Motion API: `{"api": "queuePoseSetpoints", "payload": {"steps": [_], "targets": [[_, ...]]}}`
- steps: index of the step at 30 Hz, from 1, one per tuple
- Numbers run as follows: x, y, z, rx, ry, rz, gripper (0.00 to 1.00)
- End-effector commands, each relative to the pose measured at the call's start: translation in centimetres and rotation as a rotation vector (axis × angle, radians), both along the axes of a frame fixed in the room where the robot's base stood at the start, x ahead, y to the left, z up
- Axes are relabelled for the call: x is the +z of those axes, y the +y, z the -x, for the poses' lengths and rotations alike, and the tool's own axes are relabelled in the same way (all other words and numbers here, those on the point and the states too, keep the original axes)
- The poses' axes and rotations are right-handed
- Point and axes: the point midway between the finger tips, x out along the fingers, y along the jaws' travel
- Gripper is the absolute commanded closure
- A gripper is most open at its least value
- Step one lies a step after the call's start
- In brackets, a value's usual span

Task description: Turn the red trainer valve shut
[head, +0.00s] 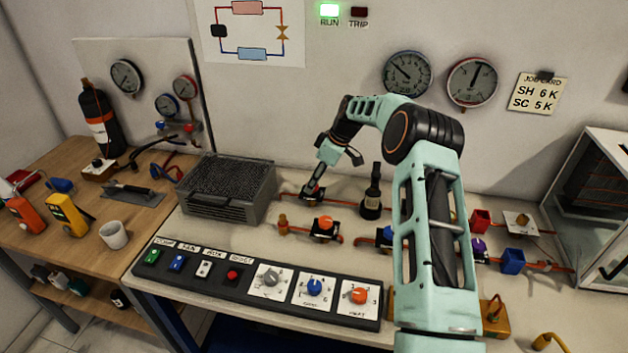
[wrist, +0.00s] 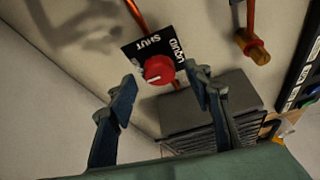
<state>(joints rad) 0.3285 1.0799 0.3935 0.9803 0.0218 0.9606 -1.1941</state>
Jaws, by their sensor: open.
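The red valve knob (wrist: 158,69) sits on a black plate marked SHUT and LIQUID (wrist: 146,47) in the wrist view. A short white mark shows on the knob's lower part, away from the word SHUT. A copper pipe runs from the plate. My gripper (wrist: 160,79) is open, with one finger on each side of the knob. I cannot tell whether either finger touches it. In the head view my gripper (head: 314,188) points down over the back of the bench and mostly covers this valve.
A grey finned condenser box (head: 228,184) stands close left of my gripper. A black bottle-shaped part (head: 371,192) stands to its right. An orange-knobbed valve (head: 325,224) is in front. A control panel (head: 255,287) lines the bench's front edge. A RUN lamp (head: 329,11) glows green.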

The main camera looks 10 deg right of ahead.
Motion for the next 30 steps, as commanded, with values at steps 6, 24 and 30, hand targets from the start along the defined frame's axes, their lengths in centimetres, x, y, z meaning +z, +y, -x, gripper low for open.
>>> {"api": "queuePoseSetpoints", "payload": {"steps": [6,24,30], "targets": [[-0.99,0.31,-0.2,0.0,0.0,0.001,0.54],[-0.97,0.32,-0.2,0.0,-0.001,0.0,0.96],[-1.02,0.32,-0.21,-0.014,-0.002,0.001,0.96]]}}
